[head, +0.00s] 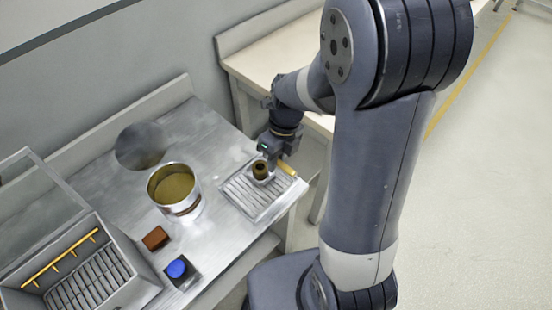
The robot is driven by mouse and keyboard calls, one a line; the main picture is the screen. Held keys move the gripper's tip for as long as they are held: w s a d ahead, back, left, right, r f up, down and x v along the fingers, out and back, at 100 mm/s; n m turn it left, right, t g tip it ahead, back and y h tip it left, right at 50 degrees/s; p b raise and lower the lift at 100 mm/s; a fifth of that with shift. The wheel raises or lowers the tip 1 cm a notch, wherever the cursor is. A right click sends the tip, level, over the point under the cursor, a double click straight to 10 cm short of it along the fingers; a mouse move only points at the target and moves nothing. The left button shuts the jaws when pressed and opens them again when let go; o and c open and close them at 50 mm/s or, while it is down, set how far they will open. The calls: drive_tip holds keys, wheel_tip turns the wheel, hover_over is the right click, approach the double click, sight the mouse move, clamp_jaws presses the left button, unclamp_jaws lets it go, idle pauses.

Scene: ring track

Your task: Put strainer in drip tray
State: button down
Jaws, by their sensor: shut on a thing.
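The drip tray (243,191) is a shallow metal tray with a slatted bottom, lying near the right end of the metal table. A small round cup-like thing with a dark olive inside (260,172), which looks like the strainer, is over the tray's upper part. A yellow handle-like bar (287,167) shows beside it, over the tray's upper right edge. My gripper (264,158) points down and is shut on the strainer. The fingertips are small and partly hidden. I cannot tell whether the strainer touches the slats.
A metal pot with yellowish contents (174,184) stands left of the tray, with a round grey disc (141,146) behind it. A brown block (155,238), a blue round thing (177,268) and a slatted metal bin (92,277) are nearer. Another table (285,50) stands behind.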

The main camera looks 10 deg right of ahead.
drive_tip(key=c, duration=1.4)
unclamp_jaws()
drive_tip(key=shift+f, duration=0.1)
drive_tip(key=r, duration=0.4)
drive_tip(key=d+r, duration=0.1)
drive_tip(key=r, duration=0.3)
drive_tip(key=w+d+r+p, duration=0.1)
drive_tip(key=r, duration=0.3)
drive_tip(key=shift+w, duration=0.1)
drive_tip(key=f, duration=0.4)
drive_tip(key=s+a+f, duration=0.1)
drive_tip(key=f, duration=0.3)
drive_tip(key=a+f+b, duration=0.1)
drive_tip(key=f, duration=0.3)
drive_tip(key=shift+s+f, duration=0.1)
drive_tip(key=shift+s, duration=0.05)
wheel_tip(320, 180, up, 2)
drive_tip(key=shift+r, duration=0.9)
